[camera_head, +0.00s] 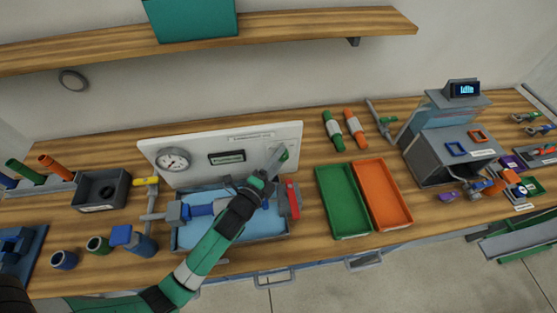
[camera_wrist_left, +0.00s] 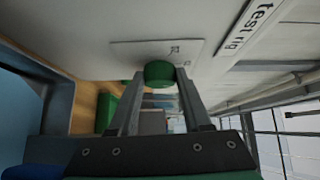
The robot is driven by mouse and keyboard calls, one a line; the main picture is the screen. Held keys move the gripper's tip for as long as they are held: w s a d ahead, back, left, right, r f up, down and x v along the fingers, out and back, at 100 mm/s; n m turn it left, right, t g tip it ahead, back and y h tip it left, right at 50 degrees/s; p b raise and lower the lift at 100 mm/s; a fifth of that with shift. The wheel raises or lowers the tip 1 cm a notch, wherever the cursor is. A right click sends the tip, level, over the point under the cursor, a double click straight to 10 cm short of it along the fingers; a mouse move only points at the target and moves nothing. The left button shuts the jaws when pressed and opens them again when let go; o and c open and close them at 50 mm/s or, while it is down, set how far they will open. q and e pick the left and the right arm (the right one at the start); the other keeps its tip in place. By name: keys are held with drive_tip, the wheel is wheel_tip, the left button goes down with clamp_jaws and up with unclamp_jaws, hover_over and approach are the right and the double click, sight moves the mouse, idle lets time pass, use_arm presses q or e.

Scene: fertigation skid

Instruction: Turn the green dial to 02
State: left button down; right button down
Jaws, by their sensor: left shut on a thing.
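The green dial (camera_wrist_left: 159,74) sits on a light plate on the white test rig panel (camera_wrist_left: 65,30). In the head view the dial (camera_head: 285,155) shows near the right end of the upright panel (camera_head: 215,146), partly covered by my gripper. My left gripper (camera_head: 272,166) reaches the panel from the front. In the left wrist view its two fingers (camera_wrist_left: 160,76) stand on either side of the dial and are shut on it. Small marks show on the plate beside the dial, but I cannot read a number. My right gripper is not in view.
A pressure gauge (camera_head: 173,160) and a dark display (camera_head: 227,157) are on the panel. A blue tray (camera_head: 190,242) with blue pipe parts and a red-handled part (camera_head: 293,199) lies below. Green (camera_head: 345,203) and orange (camera_head: 384,195) trays stand to the right.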

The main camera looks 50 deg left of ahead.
use_arm(q)
drive_tip(key=shift+c, duration=1.7)
unclamp_jaws()
drive_tip(key=b+v, duration=0.1)
drive_tip(key=v, duration=1)
drive_tip(key=shift+s, duration=0.15)
drive_tip(key=shift+s+d+r, duration=0.1)
drive_tip(key=shift+s, duration=0.05)
